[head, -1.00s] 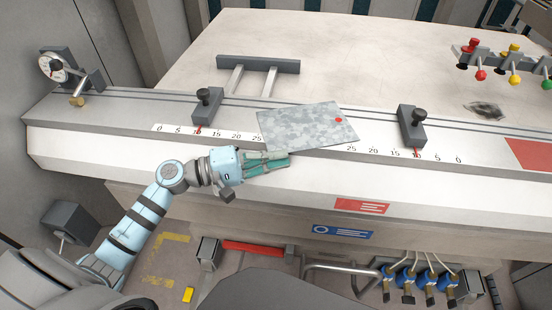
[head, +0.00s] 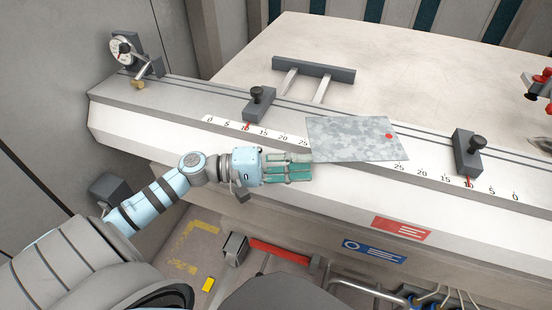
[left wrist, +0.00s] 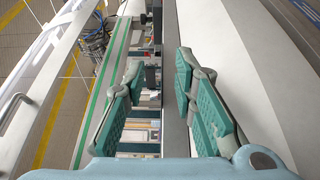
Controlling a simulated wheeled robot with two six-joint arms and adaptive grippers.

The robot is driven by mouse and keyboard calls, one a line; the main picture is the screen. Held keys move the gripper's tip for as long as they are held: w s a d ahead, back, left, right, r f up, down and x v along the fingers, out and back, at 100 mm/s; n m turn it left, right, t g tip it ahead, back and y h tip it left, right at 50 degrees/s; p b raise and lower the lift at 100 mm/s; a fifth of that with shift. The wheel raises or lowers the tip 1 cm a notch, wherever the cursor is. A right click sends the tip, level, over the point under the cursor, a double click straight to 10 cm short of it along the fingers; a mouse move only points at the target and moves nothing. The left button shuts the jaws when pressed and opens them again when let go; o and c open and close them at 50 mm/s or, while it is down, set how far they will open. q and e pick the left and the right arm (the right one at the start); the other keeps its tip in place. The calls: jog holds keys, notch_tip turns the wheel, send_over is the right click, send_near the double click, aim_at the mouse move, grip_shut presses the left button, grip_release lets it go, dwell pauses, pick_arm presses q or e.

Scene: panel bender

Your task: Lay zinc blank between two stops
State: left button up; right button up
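The zinc blank (head: 350,138), a mottled grey sheet with a red dot near its right end, lies across the rail between the left stop (head: 259,103) and the right stop (head: 467,152). It is apart from both stops and turned at an angle to the scale line. Both stops are dark blocks with black knobs, at their 10 marks. My left gripper (head: 300,170) is beside the blank's near left corner; contact cannot be told. In the left wrist view, its green-padded fingers (left wrist: 160,75) stand apart with no blank clearly between them. My right gripper is out of view.
A dark bar on two arms (head: 314,69) stands behind the blank. A dial gauge (head: 122,47) is at the bench's left end. Red and blue labels (head: 402,228) mark the bench front. The pale bench top (head: 400,75) behind is mostly clear.

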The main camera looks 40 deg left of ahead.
pick_arm(q)
jog(key=p+v, duration=0.2)
jog(key=v, duration=0.5)
jog(key=shift+a, duration=0.2)
jog(key=shift+s, duration=0.15)
